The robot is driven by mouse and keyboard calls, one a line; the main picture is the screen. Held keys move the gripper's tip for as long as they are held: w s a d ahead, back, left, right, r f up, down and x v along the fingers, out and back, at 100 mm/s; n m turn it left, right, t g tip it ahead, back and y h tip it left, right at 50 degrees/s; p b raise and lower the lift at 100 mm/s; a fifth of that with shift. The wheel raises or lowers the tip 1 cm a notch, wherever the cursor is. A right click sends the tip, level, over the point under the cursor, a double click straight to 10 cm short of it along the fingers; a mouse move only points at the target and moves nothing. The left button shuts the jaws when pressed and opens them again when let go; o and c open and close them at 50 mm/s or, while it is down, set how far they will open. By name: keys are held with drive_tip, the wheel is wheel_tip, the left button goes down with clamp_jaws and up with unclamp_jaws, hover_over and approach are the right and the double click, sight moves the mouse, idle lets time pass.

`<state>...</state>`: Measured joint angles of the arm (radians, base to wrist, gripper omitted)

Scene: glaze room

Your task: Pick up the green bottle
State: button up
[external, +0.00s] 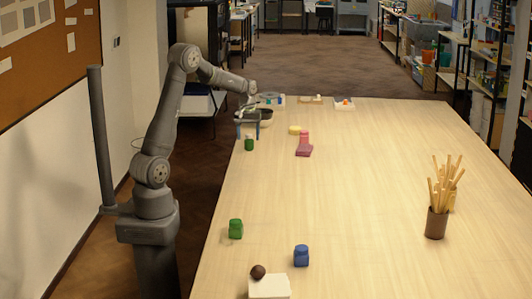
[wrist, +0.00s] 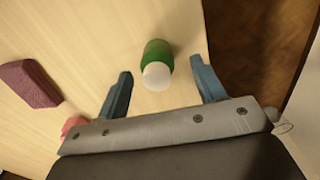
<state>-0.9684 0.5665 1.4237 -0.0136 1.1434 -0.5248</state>
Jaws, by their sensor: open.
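The green bottle (external: 249,145) stands on the table near its left edge in the external view. In the wrist view the green bottle (wrist: 158,52) shows with a white cap, close to the bare table edge. My gripper (external: 248,134) is open, with its blue fingers pointing down just above the bottle. In the wrist view my gripper (wrist: 161,65) has one finger on each side of the bottle, with a gap on both sides and nothing held.
A pink block (external: 304,151) lies to the right; it also shows in the wrist view (wrist: 28,84). A green jar (external: 236,229) and a blue jar (external: 301,256) stand nearer the camera. The table's middle is clear.

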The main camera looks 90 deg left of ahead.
sight(249, 142)
drive_tip(key=f, duration=0.4)
drive_tip(key=shift+w, duration=0.2)
drive_tip(key=c, duration=1.1)
